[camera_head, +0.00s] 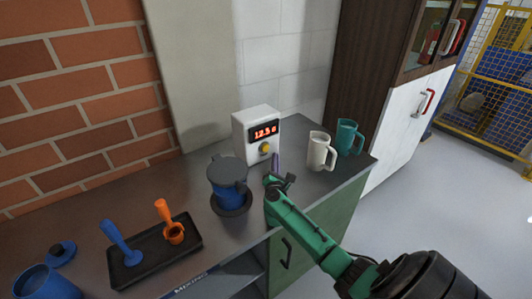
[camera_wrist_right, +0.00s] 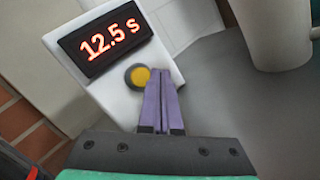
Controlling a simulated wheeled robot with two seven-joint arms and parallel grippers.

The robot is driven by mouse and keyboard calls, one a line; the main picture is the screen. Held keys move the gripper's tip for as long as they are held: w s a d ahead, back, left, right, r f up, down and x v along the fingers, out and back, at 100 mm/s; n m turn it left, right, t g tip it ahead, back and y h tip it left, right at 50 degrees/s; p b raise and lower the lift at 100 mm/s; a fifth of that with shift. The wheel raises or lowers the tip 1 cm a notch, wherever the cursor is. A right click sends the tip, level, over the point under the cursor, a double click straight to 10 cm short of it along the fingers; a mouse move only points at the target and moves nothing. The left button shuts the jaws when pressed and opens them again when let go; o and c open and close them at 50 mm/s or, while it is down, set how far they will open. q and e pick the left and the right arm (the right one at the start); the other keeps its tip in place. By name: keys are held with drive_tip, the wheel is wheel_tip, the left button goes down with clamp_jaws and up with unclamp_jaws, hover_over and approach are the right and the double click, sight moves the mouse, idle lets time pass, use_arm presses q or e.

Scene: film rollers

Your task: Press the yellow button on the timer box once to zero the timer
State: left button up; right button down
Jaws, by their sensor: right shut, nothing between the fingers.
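The white timer box (camera_head: 255,133) stands at the back of the counter against the wall. Its display (camera_wrist_right: 106,38) reads 12.5 s in red digits. The yellow button (camera_head: 264,147) sits below the display and also shows in the right wrist view (camera_wrist_right: 139,77). My right gripper (camera_head: 276,160) is shut and empty, with its purple fingers in front of the box. In the right wrist view, the fingertips (camera_wrist_right: 160,75) appear just right of the button; I cannot tell whether they touch the box. My left gripper is not in view.
A blue container with a dark lid (camera_head: 227,170) stands left of my right gripper. White (camera_head: 317,150) and teal (camera_head: 346,138) mugs stand to the right. A black tray (camera_head: 190,245) holds orange and blue tools. A blue cup (camera_head: 45,285) is at front left.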

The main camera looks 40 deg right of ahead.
sight(265, 148)
drive_tip(key=shift+w+d+f+b, duration=0.15)
drive_tip(key=shift+w+b, duration=0.15)
drive_tip(key=shift+w, duration=0.25)
drive_tip(key=shift+w+a+f+b, duration=0.1)
drive_tip(key=shift+w+b, duration=0.15)
drive_tip(key=shift+w, duration=0.3)
drive_tip(key=shift+w+r, duration=0.15)
drive_tip(key=shift+w, duration=0.15)
idle(0.9)
drive_tip(key=shift+w+b, duration=0.3)
drive_tip(key=shift+b, duration=0.15)
drive_tip(key=shift+w, duration=0.1)
